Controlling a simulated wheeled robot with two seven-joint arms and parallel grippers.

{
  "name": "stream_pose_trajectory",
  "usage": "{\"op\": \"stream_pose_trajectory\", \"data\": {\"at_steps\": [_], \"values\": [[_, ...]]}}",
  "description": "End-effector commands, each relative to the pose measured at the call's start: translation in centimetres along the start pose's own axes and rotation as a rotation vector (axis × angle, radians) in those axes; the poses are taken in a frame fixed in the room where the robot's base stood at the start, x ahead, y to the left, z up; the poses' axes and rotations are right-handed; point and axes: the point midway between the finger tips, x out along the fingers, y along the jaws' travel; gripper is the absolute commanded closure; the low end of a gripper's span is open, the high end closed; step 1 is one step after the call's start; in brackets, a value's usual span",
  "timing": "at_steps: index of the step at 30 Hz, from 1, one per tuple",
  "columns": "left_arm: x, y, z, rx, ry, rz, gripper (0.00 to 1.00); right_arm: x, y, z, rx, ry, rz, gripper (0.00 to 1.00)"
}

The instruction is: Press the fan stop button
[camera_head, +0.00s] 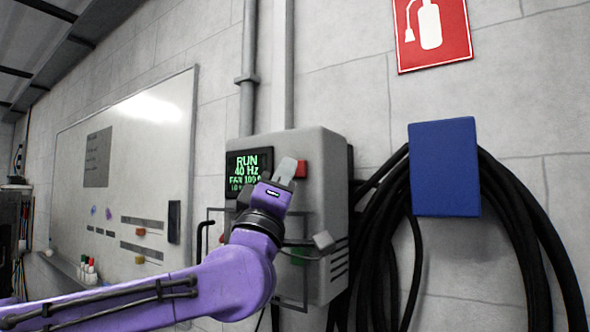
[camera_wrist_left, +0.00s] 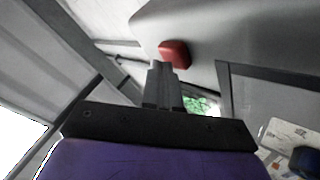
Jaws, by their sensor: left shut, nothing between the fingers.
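A grey control box (camera_head: 325,215) hangs on the wall, with a dark screen (camera_head: 248,166) that shows "RUN 40 Hz" in green. A red button (camera_head: 301,169) sits on its front, right of the screen; it also shows in the left wrist view (camera_wrist_left: 174,54). My left gripper (camera_head: 287,168) is shut and empty, its tips just beside the red button in the picture. In the left wrist view the shut fingers (camera_wrist_left: 161,76) point toward the button, just below it. I cannot tell whether they touch it. My right gripper is not in view.
Thick black cables (camera_head: 526,215) hang by a blue block (camera_head: 445,167) on the right. A whiteboard (camera_head: 150,130) covers the left wall.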

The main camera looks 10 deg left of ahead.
Motion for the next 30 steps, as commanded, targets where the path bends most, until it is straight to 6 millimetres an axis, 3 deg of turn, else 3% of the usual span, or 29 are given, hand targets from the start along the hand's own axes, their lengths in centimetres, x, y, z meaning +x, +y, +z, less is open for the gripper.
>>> {"op": "stream_pose_trajectory", "data": {"at_steps": [11,30], "values": [[0.2,-0.2,0.2,0.001,-0.001,-0.001,1.00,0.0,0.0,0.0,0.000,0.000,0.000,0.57],[-1.4,0.8,-0.8,0.000,0.001,0.002,1.00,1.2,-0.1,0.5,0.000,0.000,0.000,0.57]]}}
